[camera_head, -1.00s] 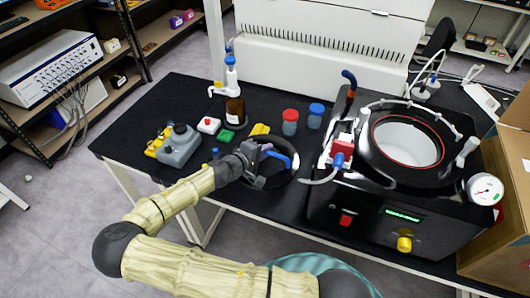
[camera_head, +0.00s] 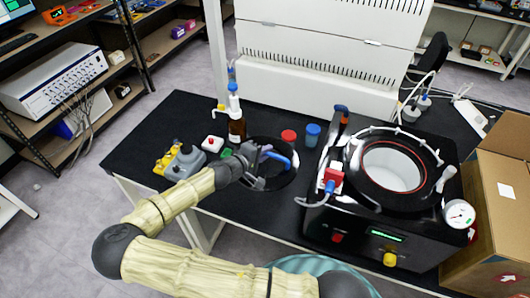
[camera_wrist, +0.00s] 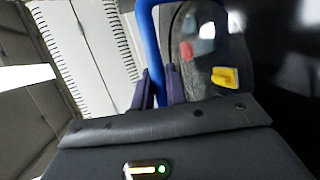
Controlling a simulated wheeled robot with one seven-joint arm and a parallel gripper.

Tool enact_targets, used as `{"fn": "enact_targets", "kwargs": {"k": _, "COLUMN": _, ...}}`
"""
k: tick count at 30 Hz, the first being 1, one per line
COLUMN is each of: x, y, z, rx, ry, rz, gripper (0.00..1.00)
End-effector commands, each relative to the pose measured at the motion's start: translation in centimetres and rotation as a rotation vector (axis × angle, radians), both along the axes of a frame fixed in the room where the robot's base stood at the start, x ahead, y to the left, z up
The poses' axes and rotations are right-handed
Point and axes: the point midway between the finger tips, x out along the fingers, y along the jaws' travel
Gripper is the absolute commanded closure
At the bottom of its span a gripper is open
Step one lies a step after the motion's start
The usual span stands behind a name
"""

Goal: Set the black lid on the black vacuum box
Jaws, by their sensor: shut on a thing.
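The black lid (camera_head: 275,178) is a dark disc with a blue handle (camera_head: 277,158). My gripper (camera_head: 262,156) is shut on this handle, and the wrist view shows the blue handle (camera_wrist: 151,45) between the two fingers (camera_wrist: 157,88). The lid appears to be held above the black table, left of the vacuum box. The black vacuum box (camera_head: 345,222) stands at the table's right with a round, open-topped white chamber (camera_head: 392,168) ringed in red. The lid is clear of the chamber. The lid's underside is hidden.
A red-capped jar (camera_head: 288,137), a blue-capped jar (camera_head: 312,134) and a brown bottle (camera_head: 236,128) stand behind the lid. A red valve (camera_head: 332,179) and hoses rise at the box's left. A gauge (camera_head: 459,213) and cardboard box (camera_head: 500,190) are to its right.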

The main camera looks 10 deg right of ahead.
Motion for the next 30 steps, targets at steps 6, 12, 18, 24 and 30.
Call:
{"fn": "enact_targets", "kwargs": {"k": 6, "x": 0.0, "y": 0.0, "z": 5.5, "rx": 0.0, "ry": -0.001, "rz": 0.0, "gripper": 1.0}}
{"fn": "enact_targets", "kwargs": {"k": 12, "x": 0.0, "y": 0.0, "z": 7.7, "rx": 0.0, "ry": -0.001, "rz": 0.0, "gripper": 1.0}}
{"fn": "enact_targets", "kwargs": {"k": 18, "x": 0.0, "y": 0.0, "z": 9.2, "rx": 0.0, "ry": -0.001, "rz": 0.0, "gripper": 1.0}}
{"fn": "enact_targets", "kwargs": {"k": 24, "x": 0.0, "y": 0.0, "z": 10.4, "rx": 0.0, "ry": -0.001, "rz": 0.0, "gripper": 1.0}}
{"fn": "enact_targets", "kwargs": {"k": 30, "x": 0.0, "y": 0.0, "z": 10.9, "rx": -0.001, "ry": -0.001, "rz": 0.0, "gripper": 1.0}}
